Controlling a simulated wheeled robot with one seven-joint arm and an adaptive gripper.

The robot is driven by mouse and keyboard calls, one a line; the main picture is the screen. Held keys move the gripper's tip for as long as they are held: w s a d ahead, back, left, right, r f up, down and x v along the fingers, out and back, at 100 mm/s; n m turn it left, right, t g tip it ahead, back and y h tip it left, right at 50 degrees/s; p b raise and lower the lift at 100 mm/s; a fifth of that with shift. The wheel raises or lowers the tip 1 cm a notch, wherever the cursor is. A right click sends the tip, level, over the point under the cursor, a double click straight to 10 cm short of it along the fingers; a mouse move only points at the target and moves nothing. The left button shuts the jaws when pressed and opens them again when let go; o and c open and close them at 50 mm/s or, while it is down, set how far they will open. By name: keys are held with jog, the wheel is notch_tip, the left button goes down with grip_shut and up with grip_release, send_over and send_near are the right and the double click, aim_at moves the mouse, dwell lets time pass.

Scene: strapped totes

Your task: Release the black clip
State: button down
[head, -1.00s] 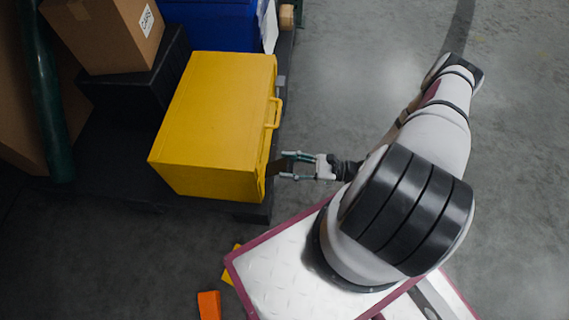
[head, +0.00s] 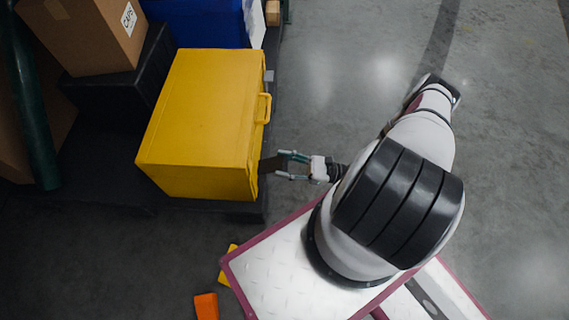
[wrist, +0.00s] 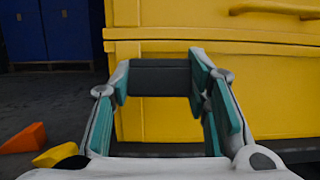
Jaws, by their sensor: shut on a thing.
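A yellow tote (head: 200,115) with a lid and a side handle (head: 263,108) stands on a dark platform. The black clip (head: 269,165) is a dark flat piece at the tote's near right side. In the wrist view the clip (wrist: 160,78) is a dark grey bar spanning my two teal-padded fingers, in front of the yellow wall (wrist: 270,95) below the lid seam. My gripper (head: 281,165) is shut on it, with the fingers held apart by its width. I cannot tell whether the clip still joins the tote, since its far side is hidden.
A cardboard box (head: 85,30) on a black crate (head: 120,75), a blue container (head: 205,22) and a dark green post (head: 33,110) stand around the tote. An orange block (head: 206,306) and a yellow piece (head: 228,268) lie low on the near side. Floor to the right is clear.

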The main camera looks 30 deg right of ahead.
jog(key=c, duration=0.9)
grip_release()
jog(key=shift+f, duration=0.25)
jog(key=shift+c, duration=0.2)
jog(key=shift+o, duration=0.3)
jog(key=shift+r, duration=0.1)
jog(key=v, duration=1.2)
